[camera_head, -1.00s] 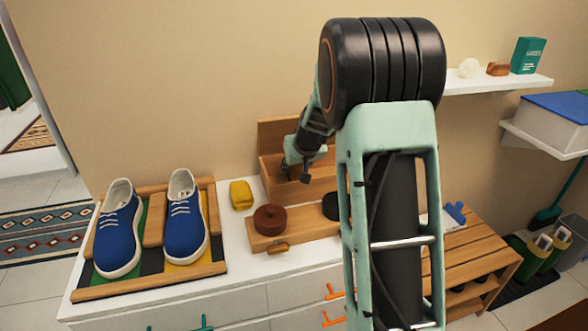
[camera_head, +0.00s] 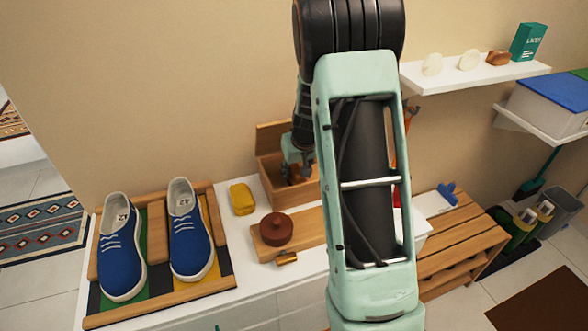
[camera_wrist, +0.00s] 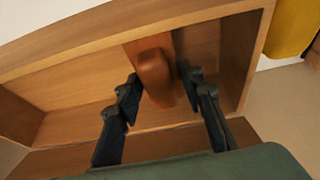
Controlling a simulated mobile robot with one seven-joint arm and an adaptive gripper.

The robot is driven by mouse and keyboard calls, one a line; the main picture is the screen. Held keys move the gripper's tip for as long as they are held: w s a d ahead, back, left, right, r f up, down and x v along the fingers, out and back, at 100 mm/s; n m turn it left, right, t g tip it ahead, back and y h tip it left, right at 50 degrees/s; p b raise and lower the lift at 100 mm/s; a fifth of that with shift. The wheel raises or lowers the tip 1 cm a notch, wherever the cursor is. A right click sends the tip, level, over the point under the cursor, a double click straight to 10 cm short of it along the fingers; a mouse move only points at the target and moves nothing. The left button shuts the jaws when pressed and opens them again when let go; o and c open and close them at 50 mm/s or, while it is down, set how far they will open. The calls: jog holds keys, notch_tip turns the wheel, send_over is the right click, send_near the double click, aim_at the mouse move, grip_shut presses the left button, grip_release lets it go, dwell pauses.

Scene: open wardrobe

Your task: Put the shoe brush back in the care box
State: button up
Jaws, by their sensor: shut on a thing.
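The care box (camera_head: 291,197) is an open wooden box on the white cabinet, against the wall, with its back panel raised. My gripper (camera_head: 299,174) is at the box's opening, partly hidden by my arm. In the wrist view, my gripper (camera_wrist: 163,100) is shut on the shoe brush (camera_wrist: 156,72), a rounded orange-brown wooden piece between the two dark fingers. The brush is over or inside the care box, whose wooden wall (camera_wrist: 75,50) shows around it. I cannot tell whether the brush touches the box floor.
A yellow sponge-like block (camera_head: 242,199) lies left of the box. A wooden board (camera_head: 305,228) with a round brown tin (camera_head: 276,230) is in front. Blue shoes (camera_head: 190,240) stand on a rack at left. A white shelf (camera_head: 470,77) is at upper right.

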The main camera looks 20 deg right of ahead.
jog(key=shift+f, duration=0.2)
jog(key=o, duration=1.1)
jog(key=shift+r, duration=0.1)
jog(key=shift+r, duration=0.55)
jog(key=v, duration=1.1)
jog(key=shift+s, duration=0.15)
